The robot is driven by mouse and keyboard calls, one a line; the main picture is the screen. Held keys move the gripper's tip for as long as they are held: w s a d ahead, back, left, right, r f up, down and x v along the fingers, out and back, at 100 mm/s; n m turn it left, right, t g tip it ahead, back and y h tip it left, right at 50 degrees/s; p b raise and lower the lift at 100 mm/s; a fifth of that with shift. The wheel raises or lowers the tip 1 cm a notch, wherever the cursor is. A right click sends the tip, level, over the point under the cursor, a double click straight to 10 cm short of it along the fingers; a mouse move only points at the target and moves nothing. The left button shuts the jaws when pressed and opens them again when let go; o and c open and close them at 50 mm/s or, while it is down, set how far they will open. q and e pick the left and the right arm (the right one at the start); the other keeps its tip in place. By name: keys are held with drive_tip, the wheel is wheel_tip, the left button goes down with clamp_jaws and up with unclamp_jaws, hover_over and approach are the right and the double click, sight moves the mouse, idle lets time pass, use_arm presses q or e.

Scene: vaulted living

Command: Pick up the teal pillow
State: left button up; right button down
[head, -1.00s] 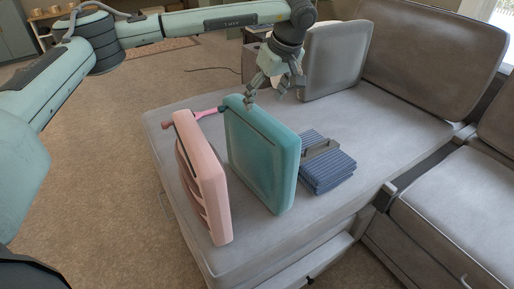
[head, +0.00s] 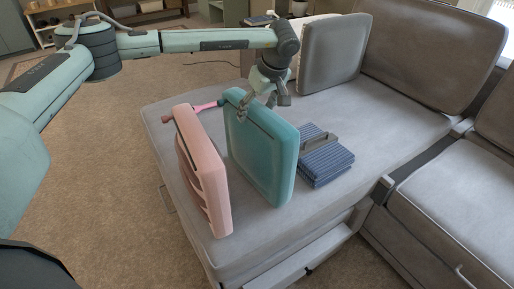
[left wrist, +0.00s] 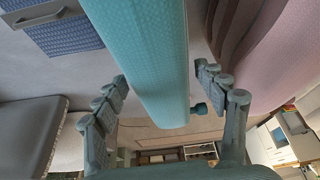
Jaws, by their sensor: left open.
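The teal pillow (head: 262,152) stands upright on the grey sofa seat in the head view, between a pink pillow and a folded blue striped cloth. My left gripper (head: 256,108) is open at the pillow's top far edge. In the left wrist view, the teal pillow (left wrist: 145,60) reaches between the two spread fingers of the left gripper (left wrist: 166,98), with gaps showing on both sides. My right gripper is not in view.
The pink pillow (head: 202,170) stands close left of the teal one, with a pink-handled object (head: 207,106) behind it. The folded striped cloth (head: 325,163) lies right. A grey cushion (head: 335,52) stands at the back. The sofa seat (head: 370,125) is clear further right.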

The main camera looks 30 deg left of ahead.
use_arm(q)
drive_tip(key=shift+f, duration=0.2)
idle(0.3)
drive_tip(key=shift+c, duration=0.6)
clamp_jaws()
